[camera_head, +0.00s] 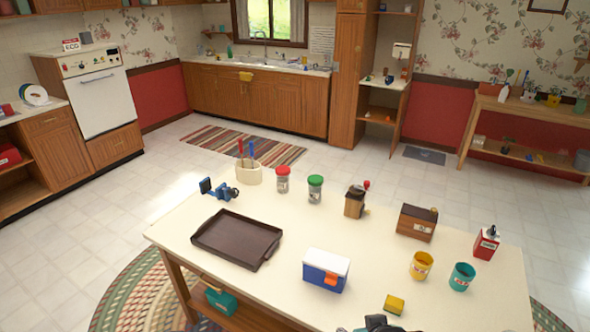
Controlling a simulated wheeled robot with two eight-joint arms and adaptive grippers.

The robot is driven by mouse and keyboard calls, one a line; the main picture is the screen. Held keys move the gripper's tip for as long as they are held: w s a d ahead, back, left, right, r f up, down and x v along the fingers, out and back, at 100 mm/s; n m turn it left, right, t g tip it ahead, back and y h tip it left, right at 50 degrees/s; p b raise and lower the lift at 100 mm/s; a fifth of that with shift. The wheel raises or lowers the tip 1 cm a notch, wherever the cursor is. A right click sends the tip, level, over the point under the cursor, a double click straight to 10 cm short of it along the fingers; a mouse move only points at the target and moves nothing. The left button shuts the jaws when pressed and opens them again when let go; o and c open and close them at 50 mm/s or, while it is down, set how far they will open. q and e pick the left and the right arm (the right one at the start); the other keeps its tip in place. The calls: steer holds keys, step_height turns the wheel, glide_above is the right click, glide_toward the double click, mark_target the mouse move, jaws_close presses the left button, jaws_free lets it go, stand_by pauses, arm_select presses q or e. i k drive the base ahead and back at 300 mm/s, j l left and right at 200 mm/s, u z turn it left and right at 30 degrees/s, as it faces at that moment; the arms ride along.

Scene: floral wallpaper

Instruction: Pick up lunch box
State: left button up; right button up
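The lunch box (326,272) is a small blue cooler-like box with a white lid and an orange latch on its front. It stands upright and closed near the front middle of the cream table (300,232). Nothing is touching it. A dark shape cut off by the bottom edge, right of the lunch box, looks like the top of my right gripper (384,325). Its fingers are not shown clearly, so I cannot tell whether it is open. My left gripper is not in view.
A dark brown tray (237,238) lies left of the lunch box. A yellow box (394,304) and yellow (420,266) and teal (461,277) buckets stand to its right. Jars, a grinder (355,202) and a wooden box (416,222) stand behind.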

mark_target(316, 262)
steer(key=i+j+z, duration=0.15)
steer(key=i+j, duration=0.15)
steer(key=i+j+z, duration=0.15)
steer(key=j, duration=0.25)
steer(key=i+j+z, duration=0.15)
steer(key=i+j, duration=0.2)
steer(key=i+j+z, duration=0.15)
steer(key=j, duration=0.35)
steer(key=z, duration=2.2)
